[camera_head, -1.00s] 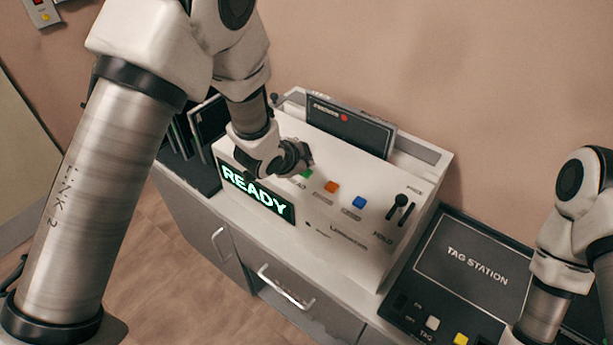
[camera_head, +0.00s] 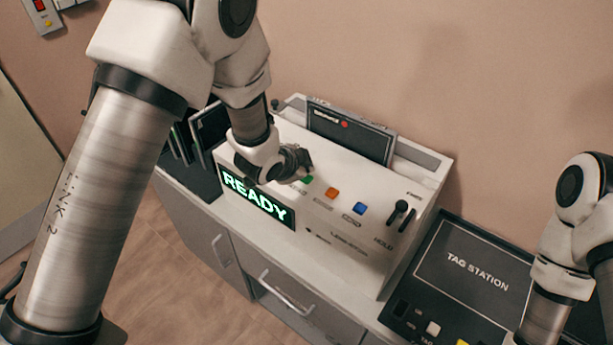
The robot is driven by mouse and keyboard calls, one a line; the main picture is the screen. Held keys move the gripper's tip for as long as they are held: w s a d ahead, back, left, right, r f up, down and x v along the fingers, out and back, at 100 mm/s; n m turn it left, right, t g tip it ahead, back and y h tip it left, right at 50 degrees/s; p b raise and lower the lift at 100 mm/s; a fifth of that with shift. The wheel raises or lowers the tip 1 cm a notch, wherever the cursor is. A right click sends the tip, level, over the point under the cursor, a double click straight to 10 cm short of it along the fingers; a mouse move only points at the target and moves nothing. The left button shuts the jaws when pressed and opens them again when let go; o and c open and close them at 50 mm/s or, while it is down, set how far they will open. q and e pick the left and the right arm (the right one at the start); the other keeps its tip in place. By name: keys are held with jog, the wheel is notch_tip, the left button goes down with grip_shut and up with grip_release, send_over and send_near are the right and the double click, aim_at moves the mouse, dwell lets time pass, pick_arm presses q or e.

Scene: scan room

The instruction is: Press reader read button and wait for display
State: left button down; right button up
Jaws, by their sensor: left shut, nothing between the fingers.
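The reader is a white box (camera_head: 350,239) on the counter, with a sloped top panel. Its display (camera_head: 257,199) is lit and shows READY in green letters. A green button (camera_head: 306,180) shows just beside my left gripper (camera_head: 300,163), partly covered by it. The label under that button is mostly hidden. An orange button (camera_head: 331,193) and a blue button (camera_head: 359,208) sit to its right. My left gripper is shut and empty, over the panel close to the green button; I cannot tell whether it touches it. My right arm is at the right edge, its gripper out of frame.
A black lever (camera_head: 397,212) stands at the panel's right end. A dark panel (camera_head: 350,132) with a red dot rises behind the buttons. The black tag station (camera_head: 470,268) lies to the right. Dark upright slats (camera_head: 209,128) stand left of the reader.

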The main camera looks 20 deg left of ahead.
aim_at(305, 179)
pick_arm(q)
jog(key=shift+f, duration=0.1)
jog(key=shift+f+b, duration=0.35)
jog(key=shift+f+b, duration=0.45)
jog(key=shift+f, duration=0.05)
dwell(0.8)
jog(key=shift+r, duration=0.1)
jog(key=shift+r+p, duration=0.7)
jog(key=shift+r, duration=0.15)
notch_tip(305, 179, up, 5)
jog(key=p, duration=0.4)
jog(key=shift+r, duration=0.1)
dwell(0.3)
